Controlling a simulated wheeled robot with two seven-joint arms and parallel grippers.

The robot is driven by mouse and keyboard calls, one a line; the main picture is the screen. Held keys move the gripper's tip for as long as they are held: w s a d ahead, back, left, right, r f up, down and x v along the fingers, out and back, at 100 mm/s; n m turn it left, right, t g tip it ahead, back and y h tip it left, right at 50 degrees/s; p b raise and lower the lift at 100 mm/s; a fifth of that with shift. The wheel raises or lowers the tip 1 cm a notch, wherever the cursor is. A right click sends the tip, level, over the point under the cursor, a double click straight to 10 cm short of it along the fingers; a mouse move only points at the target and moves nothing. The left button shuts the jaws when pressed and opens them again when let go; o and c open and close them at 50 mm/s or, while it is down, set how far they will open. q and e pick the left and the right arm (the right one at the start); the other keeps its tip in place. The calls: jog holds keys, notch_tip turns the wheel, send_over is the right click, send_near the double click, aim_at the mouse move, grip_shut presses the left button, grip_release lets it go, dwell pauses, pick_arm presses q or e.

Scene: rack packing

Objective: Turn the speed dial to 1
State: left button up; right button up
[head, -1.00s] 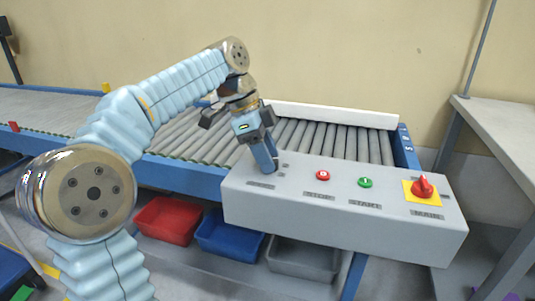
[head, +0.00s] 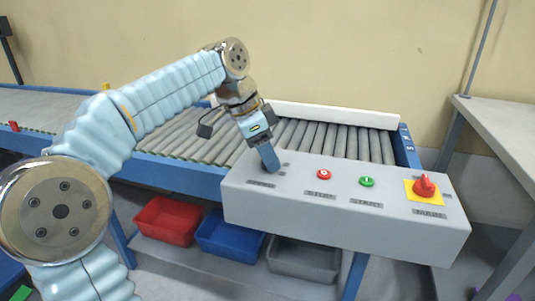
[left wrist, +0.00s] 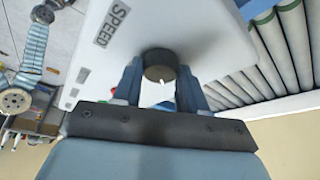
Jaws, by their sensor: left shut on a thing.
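The speed dial (left wrist: 160,65) is a dark round knob with a white mark, seen in the left wrist view beside the label SPEED. It sits on the grey control box (head: 335,224), at the box's left end. My left gripper (head: 270,168) points down onto the dial, which it hides in the head view. In the left wrist view the blue fingers of my left gripper (left wrist: 160,82) are on both sides of the dial, shut on it. The number the mark points to cannot be read. My right gripper is not in view.
The box also carries a red stop button (head: 324,174), a green start button (head: 366,181) and a red main switch (head: 424,187) on a yellow plate. A roller conveyor (head: 325,138) runs behind. Red (head: 168,222), blue (head: 228,236) and grey bins stand below.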

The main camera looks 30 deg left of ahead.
pick_arm(q)
jog(key=n, duration=0.2)
jog(key=n+t+y, duration=0.1)
jog(key=n, duration=0.1)
jog(key=shift+s+d+y, duration=0.1)
jog(key=shift+y, duration=0.2)
jog(key=shift+d+n+y, duration=0.1)
jog(key=shift+n+y, duration=0.4)
jog(key=shift+n, duration=1.1)
jog(key=o, duration=1)
